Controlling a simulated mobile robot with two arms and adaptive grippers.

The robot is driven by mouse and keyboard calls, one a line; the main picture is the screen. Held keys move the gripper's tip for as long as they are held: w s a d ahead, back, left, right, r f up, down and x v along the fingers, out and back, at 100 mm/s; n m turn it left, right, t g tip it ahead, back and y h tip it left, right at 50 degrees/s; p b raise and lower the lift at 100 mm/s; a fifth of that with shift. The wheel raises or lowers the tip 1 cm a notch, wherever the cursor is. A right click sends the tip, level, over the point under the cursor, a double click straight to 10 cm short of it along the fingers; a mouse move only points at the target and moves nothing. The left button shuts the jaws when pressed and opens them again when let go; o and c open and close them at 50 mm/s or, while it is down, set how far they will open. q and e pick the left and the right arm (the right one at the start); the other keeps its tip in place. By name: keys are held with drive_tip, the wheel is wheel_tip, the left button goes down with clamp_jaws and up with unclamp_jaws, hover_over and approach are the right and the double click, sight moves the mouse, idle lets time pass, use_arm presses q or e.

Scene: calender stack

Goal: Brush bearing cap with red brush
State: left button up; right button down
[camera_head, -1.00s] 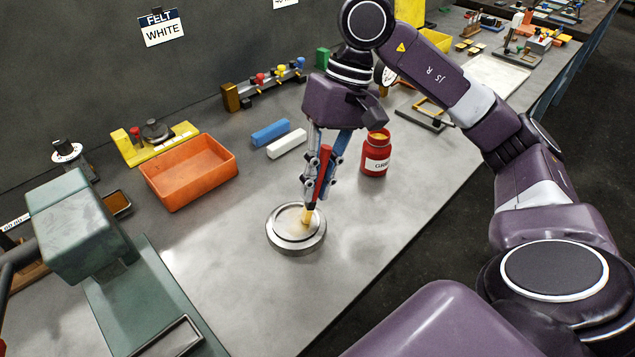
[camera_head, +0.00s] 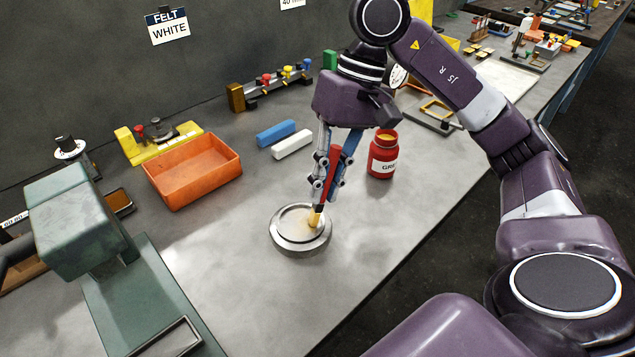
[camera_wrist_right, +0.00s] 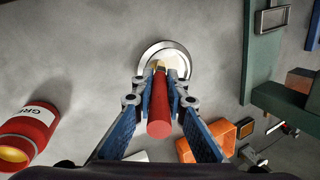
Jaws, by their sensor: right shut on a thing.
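The bearing cap (camera_head: 291,238) is a round silver metal disc lying flat on the bench, with a pale yellowish smear on its top; it also shows in the right wrist view (camera_wrist_right: 180,50). My right gripper (camera_head: 325,186) is above the cap's right side and shut on the red brush (camera_head: 333,162). The brush is held tilted, and its yellowish bristle tip (camera_head: 315,217) meets the cap's top near the right rim. In the right wrist view the brush's red handle (camera_wrist_right: 159,122) sits between the two fingers. My left gripper is not in view.
A red grease jar (camera_head: 383,158) stands open right of the gripper. An orange tray (camera_head: 200,190), blue block (camera_head: 276,133) and white block (camera_head: 292,145) lie behind. A green press (camera_head: 75,225) stands at left. Bench in front of the cap is clear.

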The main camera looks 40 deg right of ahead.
drive_tip(key=shift+w+a+r, duration=0.1)
drive_tip(key=shift+w+a, duration=0.05)
drive_tip(key=shift+w, duration=0.45)
drive_tip(key=shift+w+a+p, duration=0.25)
drive_tip(key=shift+w+p, duration=0.2)
drive_tip(key=shift+w, duration=0.8)
drive_tip(key=shift+s+d+f+b, duration=0.15)
drive_tip(key=shift+s+f+b, duration=0.05)
drive_tip(key=shift+s+b, duration=0.3)
drive_tip(key=shift+s+d+b, duration=0.2)
drive_tip(key=shift+s+b, duration=0.3)
drive_tip(key=shift+s, duration=0.6)
drive_tip(key=shift+s+d+r, duration=0.1)
drive_tip(key=shift+s, duration=0.2)
drive_tip(key=shift+w+a, duration=0.15)
drive_tip(key=shift+w, duration=0.45)
drive_tip(key=shift+w+a, duration=0.15)
drive_tip(key=shift+w, duration=0.45)
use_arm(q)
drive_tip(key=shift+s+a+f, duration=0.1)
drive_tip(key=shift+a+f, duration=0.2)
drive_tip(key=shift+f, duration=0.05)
use_arm(e)
drive_tip(key=shift+w+a, duration=0.15)
drive_tip(key=shift+w, duration=0.55)
use_arm(q)
drive_tip(key=shift+p, duration=0.3)
